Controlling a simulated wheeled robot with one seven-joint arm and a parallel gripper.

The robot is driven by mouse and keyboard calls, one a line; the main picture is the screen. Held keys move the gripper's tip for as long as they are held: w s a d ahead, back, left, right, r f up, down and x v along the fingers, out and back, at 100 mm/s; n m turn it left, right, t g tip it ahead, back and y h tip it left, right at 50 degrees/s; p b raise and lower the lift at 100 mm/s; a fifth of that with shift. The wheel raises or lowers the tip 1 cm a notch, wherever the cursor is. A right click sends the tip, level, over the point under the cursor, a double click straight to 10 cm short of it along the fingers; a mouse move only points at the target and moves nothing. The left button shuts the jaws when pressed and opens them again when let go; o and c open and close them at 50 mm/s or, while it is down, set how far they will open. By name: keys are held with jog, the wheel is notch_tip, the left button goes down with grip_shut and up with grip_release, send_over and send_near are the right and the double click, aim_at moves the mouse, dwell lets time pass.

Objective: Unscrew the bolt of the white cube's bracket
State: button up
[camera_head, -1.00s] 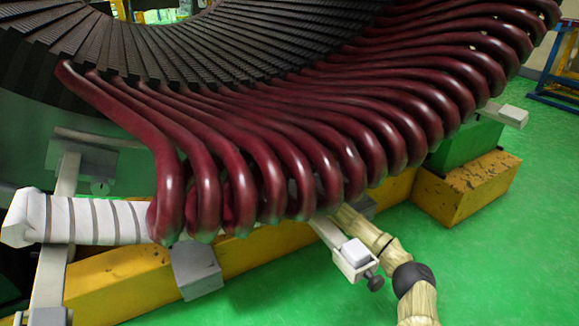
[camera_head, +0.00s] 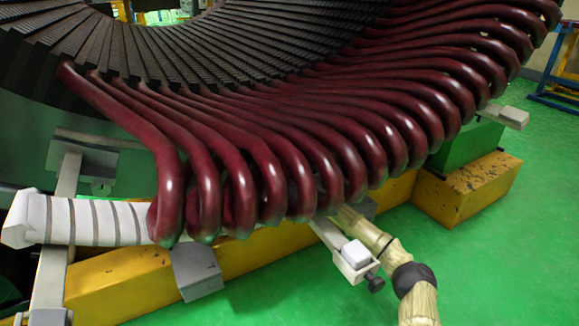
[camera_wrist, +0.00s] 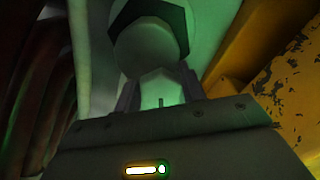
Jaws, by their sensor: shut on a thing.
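A white cube (camera_head: 355,252) sits in a pale bracket (camera_head: 330,235) at the lower right, below the red coils. A dark round-headed bolt (camera_head: 375,284) sticks out at the bracket's right end, with no jaws around it. In the wrist view my gripper (camera_wrist: 161,88) is shut on a pale, bolt-like piece (camera_wrist: 160,84), whose identity I cannot tell. A dark faceted part with a pale round face (camera_wrist: 150,35) is just beyond the fingertips. In the head view my gripper is hidden behind the bracket and coils.
Red coil ends (camera_head: 270,180) hang over the area and fill the wrist view's left side. A yellow beam (camera_head: 110,285) runs beneath, with a rusty yellow surface (camera_wrist: 285,85) close on the wrist view's right. Green floor (camera_head: 490,240) is clear at right.

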jog(key=shift+s+a+f, duration=0.1)
dwell(0.3)
jog(key=o, duration=1)
jog(key=v, duration=1.7)
jog(key=shift+s, duration=0.2)
jog(key=shift+d, duration=0.25)
